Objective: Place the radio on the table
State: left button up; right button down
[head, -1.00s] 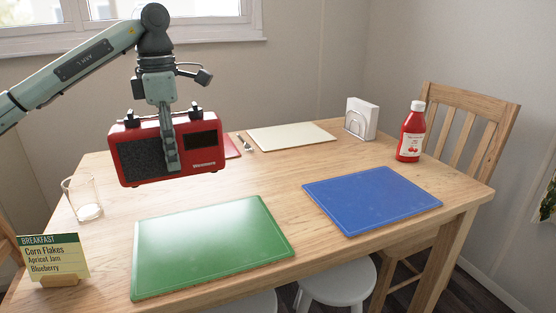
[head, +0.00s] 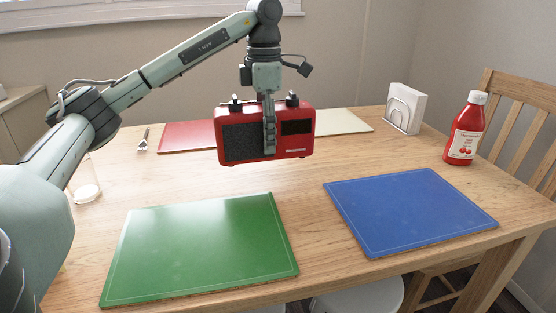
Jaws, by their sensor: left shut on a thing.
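The red radio (head: 240,140) with a dark speaker grille hangs upright over the middle of the wooden table (head: 320,174). My left gripper (head: 269,148) comes down from above and is shut on it, with one finger showing across its front. The radio hides part of a red mat and a cream mat behind it. I cannot tell for sure whether its underside touches the table; it looks held above it. My right gripper is not in view.
A green mat (head: 200,245) lies front left and a blue mat (head: 408,210) front right. The red mat (head: 187,136) and cream mat (head: 342,121) lie at the back. A ketchup bottle (head: 465,130), napkin holder (head: 404,108) and glass (head: 86,186) stand on the table. Bare wood lies between the mats.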

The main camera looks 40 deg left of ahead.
aim_at(277, 106)
pick_arm(q)
jog(key=shift+w+d+f, duration=0.65)
jog(key=shift+w+d, duration=0.15)
jog(key=shift+w, duration=0.15)
jog(key=shift+f, duration=1.95)
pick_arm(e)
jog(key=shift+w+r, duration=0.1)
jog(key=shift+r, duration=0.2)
pick_arm(q)
jog(key=shift+f, duration=0.15)
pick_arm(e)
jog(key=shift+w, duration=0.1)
pick_arm(q)
jog(key=o, duration=1.8)
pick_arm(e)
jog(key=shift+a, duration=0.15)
pick_arm(q)
jog(key=shift+r, duration=0.3)
notch_tip(277, 106, up, 7)
jog(key=shift+f+p, duration=0.1)
jog(key=shift+p, duration=0.35)
notch_tip(277, 106, up, 4)
jog(key=shift+r+p, duration=0.1)
jog(key=shift+p, duration=0.7)
jog(key=shift+r, duration=0.3)
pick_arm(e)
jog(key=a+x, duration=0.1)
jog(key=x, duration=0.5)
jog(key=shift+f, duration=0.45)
